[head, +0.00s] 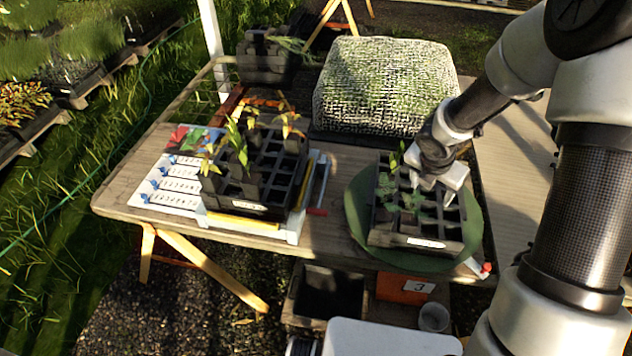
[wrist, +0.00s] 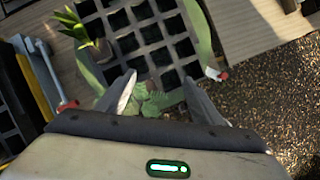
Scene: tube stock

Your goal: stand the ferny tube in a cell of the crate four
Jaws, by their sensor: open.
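My gripper (head: 438,193) is open above the right-hand black crate (head: 415,245), pointing down. In the wrist view its two fingers (wrist: 163,98) stand apart, with a low plant of lobed green leaves (wrist: 150,98) showing between them; I cannot tell how near they are. Lobed leaves (head: 411,199) also show in that crate in the head view. A strap-leaved tube (wrist: 100,50) stands in another cell, and several cells look empty. A second black crate (head: 240,208) on the left holds several yellow-green plants. Crate labels are unreadable, so I cannot tell which is four or which tube is ferny.
The right crate sits on a round green mat (head: 471,243). A large mesh-covered block (head: 385,85) stands behind on the wooden table (head: 330,232). A card with colored patches (head: 172,185) lies at the left. An orange box marked 3 (head: 403,289) is below the table.

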